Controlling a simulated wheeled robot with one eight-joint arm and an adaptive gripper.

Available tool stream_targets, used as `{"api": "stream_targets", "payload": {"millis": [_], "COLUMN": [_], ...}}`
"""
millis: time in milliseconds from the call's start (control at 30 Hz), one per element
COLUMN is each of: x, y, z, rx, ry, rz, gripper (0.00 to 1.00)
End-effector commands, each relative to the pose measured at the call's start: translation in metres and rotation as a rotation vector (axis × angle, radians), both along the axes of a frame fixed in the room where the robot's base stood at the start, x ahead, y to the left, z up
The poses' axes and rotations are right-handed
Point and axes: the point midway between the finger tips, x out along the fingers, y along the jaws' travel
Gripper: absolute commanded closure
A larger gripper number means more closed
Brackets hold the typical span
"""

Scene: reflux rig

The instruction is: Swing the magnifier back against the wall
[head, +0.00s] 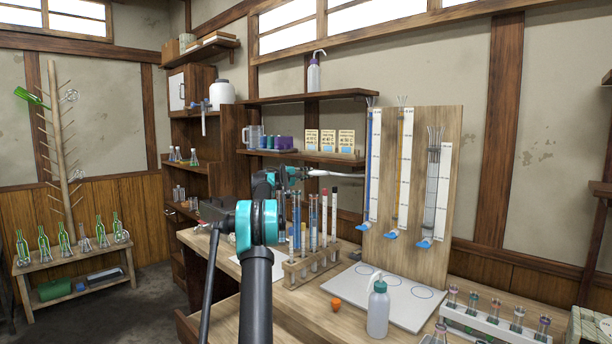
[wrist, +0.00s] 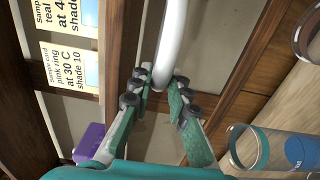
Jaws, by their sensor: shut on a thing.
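The magnifier shows in the head view as a thin, pale rim (head: 338,171), seen nearly edge-on, in front of the wall shelves and left of the burette board. In the wrist view its smooth white curved rim (wrist: 172,45) runs down from the top edge to between my fingertips. My gripper (wrist: 160,98) is shut on this rim with its green-padded fingers. In the head view my gripper (head: 299,173) is small and partly hidden behind my own arm, at the left end of the rim. The magnifier's mount cannot be made out.
A wooden rack (head: 312,262) of tall tubes stands on the bench below my gripper. The board with burettes (head: 447,180) stands to the right. A wash bottle (head: 378,309) and an orange cap (head: 336,303) are in front. The shelf (head: 305,155) with cards is behind.

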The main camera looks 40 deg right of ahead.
Motion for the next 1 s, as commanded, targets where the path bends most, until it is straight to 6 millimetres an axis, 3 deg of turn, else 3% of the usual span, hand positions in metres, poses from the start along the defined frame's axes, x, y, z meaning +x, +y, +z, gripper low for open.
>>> {"api": "stream_targets", "payload": {"millis": [533,1000], "x": [0.015,0.018], "y": [-0.033,-0.037], "z": [-0.002,-0.002], "rx": [0.003,0.003], "ry": [-0.003,-0.003], "rz": [0.0,0.002], "gripper": [0.95,0.94]}}
